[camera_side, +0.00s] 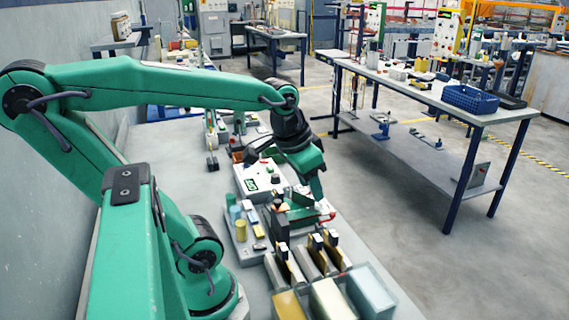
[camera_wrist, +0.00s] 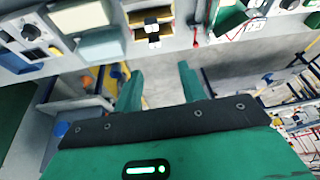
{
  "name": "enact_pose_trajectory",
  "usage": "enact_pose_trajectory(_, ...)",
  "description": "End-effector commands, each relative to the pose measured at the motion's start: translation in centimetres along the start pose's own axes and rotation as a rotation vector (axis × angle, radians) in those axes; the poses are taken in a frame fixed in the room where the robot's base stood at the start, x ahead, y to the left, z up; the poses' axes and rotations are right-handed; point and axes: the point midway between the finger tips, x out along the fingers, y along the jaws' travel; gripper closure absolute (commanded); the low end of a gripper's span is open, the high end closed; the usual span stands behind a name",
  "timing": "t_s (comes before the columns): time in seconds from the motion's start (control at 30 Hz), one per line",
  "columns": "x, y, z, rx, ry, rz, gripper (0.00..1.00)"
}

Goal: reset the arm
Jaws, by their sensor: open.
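My gripper (camera_wrist: 160,78) is open in the wrist view, with a gap between its two green fingers and nothing held. In the side view my gripper (camera_side: 312,180) hangs below the dark wrist, over the right edge of the workbench (camera_side: 178,140). It is near a white box with a small green display (camera_side: 251,184) and several plating racks (camera_side: 318,252). The side view does not show clearly how far the fingertips are above the bench, or whether they touch anything. My green arm reaches across the bench from the left.
Open tanks (camera_side: 371,292) stand at the bench's front end. A small tray with a yellow cylinder (camera_side: 241,229) lies left of the racks. A second table with a blue basket (camera_side: 470,99) stands at the right, across clear floor (camera_side: 400,220). A wall is at the left.

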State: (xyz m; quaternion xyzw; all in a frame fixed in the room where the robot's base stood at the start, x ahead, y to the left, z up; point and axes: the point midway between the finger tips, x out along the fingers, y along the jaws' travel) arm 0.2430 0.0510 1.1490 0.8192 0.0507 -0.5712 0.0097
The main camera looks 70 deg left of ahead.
Motion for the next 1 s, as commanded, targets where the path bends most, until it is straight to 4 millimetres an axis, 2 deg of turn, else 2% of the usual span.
enact_pose_trajectory(0.1,-0.9,2.3,0.7,0.037,0.063,0.03,0.59)
enact_pose_trajectory(0.3,-1.7,4.4,1.5,0.065,0.126,0.068,0.59)
enact_pose_trajectory(1.0,-1.9,4.9,1.8,0.069,0.139,0.077,0.59)
